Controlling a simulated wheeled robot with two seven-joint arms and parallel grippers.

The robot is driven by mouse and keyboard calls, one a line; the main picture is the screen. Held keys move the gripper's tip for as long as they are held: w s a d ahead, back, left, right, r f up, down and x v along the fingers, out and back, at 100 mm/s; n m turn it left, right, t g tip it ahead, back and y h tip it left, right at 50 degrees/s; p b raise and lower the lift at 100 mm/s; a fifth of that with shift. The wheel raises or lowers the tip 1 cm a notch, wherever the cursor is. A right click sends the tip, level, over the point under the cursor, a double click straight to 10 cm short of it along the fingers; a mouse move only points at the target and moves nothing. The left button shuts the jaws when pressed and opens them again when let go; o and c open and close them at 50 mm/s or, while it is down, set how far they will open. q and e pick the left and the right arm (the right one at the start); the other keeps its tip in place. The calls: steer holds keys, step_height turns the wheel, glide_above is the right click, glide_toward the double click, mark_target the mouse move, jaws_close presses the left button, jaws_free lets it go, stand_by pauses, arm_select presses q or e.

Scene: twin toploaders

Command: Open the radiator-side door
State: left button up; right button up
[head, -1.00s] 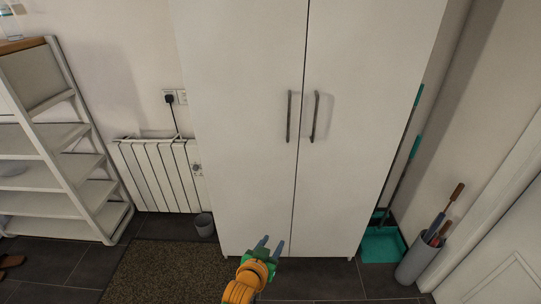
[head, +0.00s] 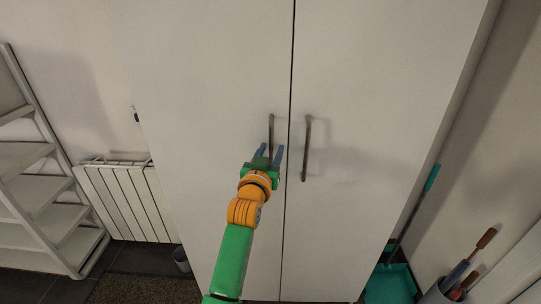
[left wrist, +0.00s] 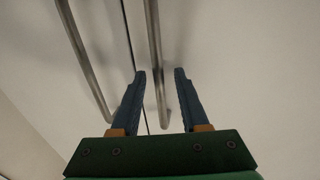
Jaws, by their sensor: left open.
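The tall white cabinet has two doors, both shut. The left door (head: 200,120), on the radiator's side, has a grey vertical bar handle (head: 271,124) near the middle seam. The right door (head: 390,100) has a like handle (head: 306,150). My left gripper (head: 270,153) is open at the lower part of the left door's handle, its blue fingers to either side of it in the head view. In the left wrist view, one handle bar (left wrist: 155,50) runs between the open fingers, and the other bar (left wrist: 82,55) is outside them. Contact cannot be told. My right gripper is not in view.
A white radiator (head: 128,203) and a shelf rack (head: 45,200) stand left of the cabinet. A small grey bin (head: 181,260) is by its lower left. A teal dustpan (head: 390,285) and an umbrella holder (head: 436,294) stand at the right.

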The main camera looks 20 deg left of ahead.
arm_select(q)
steer(key=shift+w+f, duration=0.1)
steer(key=shift+w, duration=0.15)
steer(key=c, duration=0.4)
jaws_close()
stand_by(0.7)
